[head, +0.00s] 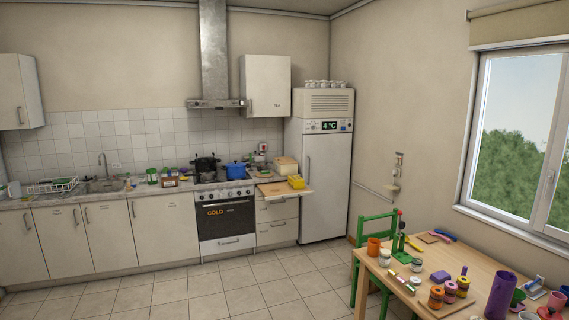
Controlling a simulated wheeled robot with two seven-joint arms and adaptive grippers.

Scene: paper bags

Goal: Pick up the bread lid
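I cannot clearly identify a bread lid. A cream box-like thing (286,165) sits at the right end of the counter, beside the fridge; it may be a bread box with a lid, but it is too small to tell. In front of it, a yellow thing (296,182) lies on a wooden board (272,190) that juts out over the drawers. Neither of my grippers is in view.
A blue pot (236,171) and a dark pot (205,165) stand on the stove. The white fridge (322,180) is right of the counter. A cluttered wooden table (387,275) and green chair (377,232) occupy the front right. The tiled floor (180,290) is clear before the cabinets.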

